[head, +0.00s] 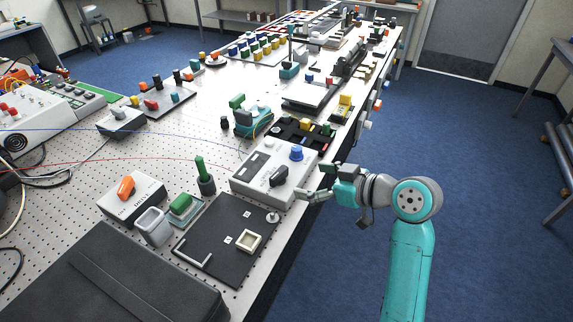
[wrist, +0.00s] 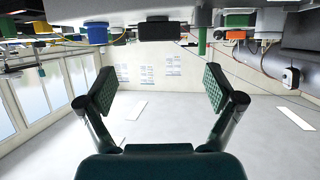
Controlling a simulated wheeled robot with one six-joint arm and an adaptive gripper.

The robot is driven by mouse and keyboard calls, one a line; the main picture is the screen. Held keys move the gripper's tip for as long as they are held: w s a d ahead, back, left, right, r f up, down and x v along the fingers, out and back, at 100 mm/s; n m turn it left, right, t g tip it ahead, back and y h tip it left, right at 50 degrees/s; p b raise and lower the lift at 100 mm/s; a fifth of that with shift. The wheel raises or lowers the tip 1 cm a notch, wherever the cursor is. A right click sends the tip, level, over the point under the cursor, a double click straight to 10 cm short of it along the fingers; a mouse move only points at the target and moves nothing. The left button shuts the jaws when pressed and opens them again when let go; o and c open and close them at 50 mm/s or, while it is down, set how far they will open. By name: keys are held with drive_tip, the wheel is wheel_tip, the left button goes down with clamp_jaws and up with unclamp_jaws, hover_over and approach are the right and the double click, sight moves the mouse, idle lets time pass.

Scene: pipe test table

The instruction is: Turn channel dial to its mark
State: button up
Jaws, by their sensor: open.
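A pale grey control box (head: 262,190) sits near the table's right edge in the head view. On its top are a black pointer dial (head: 279,176) and a blue knob (head: 296,153). I cannot read any label or mark, so which one is the channel dial is unclear. My gripper (head: 312,181) is beside the box's right end, with its fingers spread and pointing left towards the black dial. In the wrist view my gripper (wrist: 160,88) shows two dark pads wide apart, with nothing between them. A dark block (wrist: 160,30) shows at the top there; I cannot identify it.
A black board (head: 222,232) with a square frame lies in front of the box. A green-topped post (head: 204,175) stands to its left, near an orange-handled box (head: 133,198). A black tray (head: 303,132) lies behind. Open floor (head: 470,180) is on the right.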

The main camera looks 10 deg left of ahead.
sight(281, 174)
drive_tip(key=x, duration=1)
drive_tip(key=shift+w+a+f, duration=0.15)
drive_tip(key=shift+w+a, duration=0.1)
drive_tip(key=shift+a, duration=0.05)
drive_tip(key=c, duration=1.2)
drive_tip(key=shift+o, duration=0.2)
drive_tip(key=shift+m+t+h, duration=0.3)
drive_tip(key=shift+m, duration=0.1)
drive_tip(key=m+t+h, duration=0.2)
drive_tip(key=shift+s+a+m+t, duration=0.1)
drive_tip(key=shift+m+t, duration=0.2)
drive_tip(key=shift+m+t+h, duration=1.3)
drive_tip(key=shift+m+h, duration=0.9)
